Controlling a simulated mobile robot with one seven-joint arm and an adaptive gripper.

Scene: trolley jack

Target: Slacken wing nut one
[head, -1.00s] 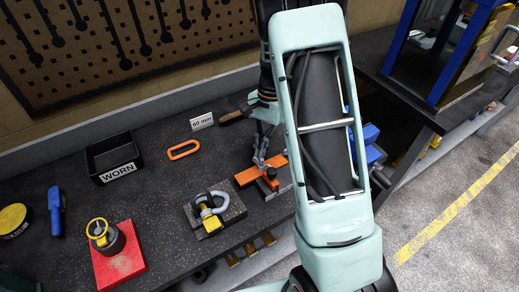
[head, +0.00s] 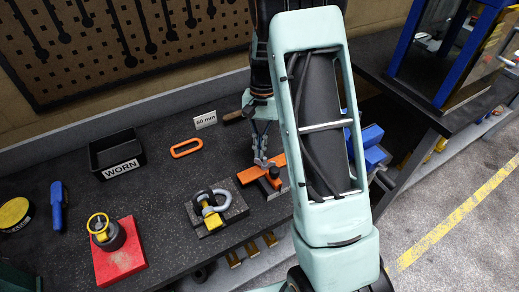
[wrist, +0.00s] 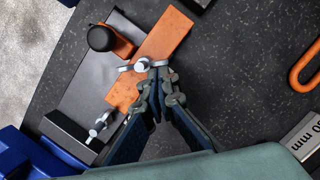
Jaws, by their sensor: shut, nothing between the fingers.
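An orange bar (head: 253,175) lies across a dark plate on the bench; it also shows in the wrist view (wrist: 165,38). A silver wing nut (wrist: 141,65) sits on the bar. A second silver wing nut (wrist: 99,126) is at the lower left, near the bar's end. No label shows which is wing nut one. My gripper (wrist: 154,74) is shut and empty, with its fingertips right beside the wing nut on the bar; I cannot tell if they touch. In the head view my gripper (head: 261,160) is over the bar, and the wing nuts are too small to make out clearly.
A black knob (wrist: 101,38) stands beside the bar. A blue block (wrist: 35,155) is at the lower left. An orange ring (head: 187,147), a 60 mm sign (head: 205,119), a shackle on a grey block (head: 213,205) and a WORN bin (head: 118,155) stand left on the bench.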

